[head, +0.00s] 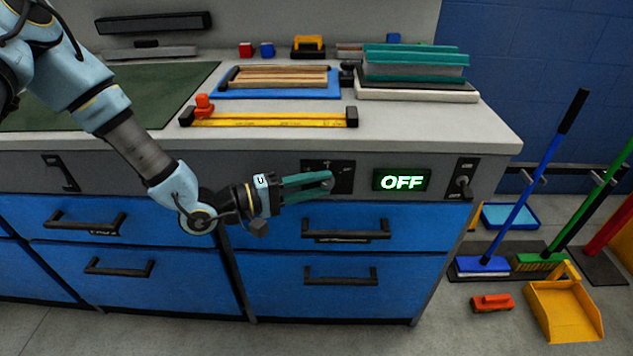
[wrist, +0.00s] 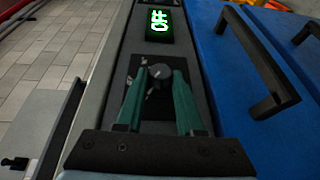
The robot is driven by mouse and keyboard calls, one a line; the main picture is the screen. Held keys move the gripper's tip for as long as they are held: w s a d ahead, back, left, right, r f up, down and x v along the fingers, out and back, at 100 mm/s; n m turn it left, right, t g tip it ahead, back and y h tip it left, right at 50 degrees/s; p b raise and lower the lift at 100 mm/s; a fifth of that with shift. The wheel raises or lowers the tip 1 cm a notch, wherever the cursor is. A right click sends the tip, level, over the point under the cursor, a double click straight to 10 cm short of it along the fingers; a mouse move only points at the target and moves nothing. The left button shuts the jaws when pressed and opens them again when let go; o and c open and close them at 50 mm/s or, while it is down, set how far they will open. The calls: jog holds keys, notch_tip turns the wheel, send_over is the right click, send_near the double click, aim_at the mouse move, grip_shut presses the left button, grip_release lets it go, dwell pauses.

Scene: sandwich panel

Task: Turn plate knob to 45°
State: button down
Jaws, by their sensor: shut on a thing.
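The plate knob (wrist: 160,76) is a round dark knob with a pale pointer mark, on a black dial plate (wrist: 151,104) in the counter's front panel. In the head view the dial plate (head: 343,170) shows left of the display, with the knob mostly hidden behind my fingers. My gripper (head: 328,181) has green fingers that reach the panel from the left. In the wrist view my gripper (wrist: 160,78) has one finger on each side of the knob, shut on it. A lit display (head: 402,181) reads OFF in green; it also shows in the wrist view (wrist: 158,22).
A switch (head: 463,181) sits on the panel right of the display. A drawer handle (head: 346,230) juts out just below my gripper. On the counter lie a yellow level (head: 268,120) and a teal-topped stack (head: 415,66). Brooms (head: 520,200) stand at the right.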

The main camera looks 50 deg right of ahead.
jog(key=shift+s+d+r+m+t+y+p, duration=0.15)
jog(key=shift+r+m+t+y+p, duration=0.25)
jog(key=shift+t+y+p, duration=0.9)
jog(key=shift+s+d+r+m+t+y+p, duration=0.15)
jog(key=shift+m+t+y+p, duration=0.45)
jog(key=shift+t+y+p, duration=0.75)
jog(key=shift+s+d+r+m+t+y+p, duration=0.1)
jog(key=shift+r+m+t+y+p, duration=0.35)
jog(key=shift+t+y+p, duration=0.65)
jog(key=shift+f+p, duration=0.1)
jog(key=shift+p, duration=0.35)
jog(key=c, duration=0.5)
grip_release()
jog(key=shift+c, duration=0.2)
jog(key=shift+a, duration=0.1)
jog(key=v, duration=1)
jog(key=shift+r, duration=0.35)
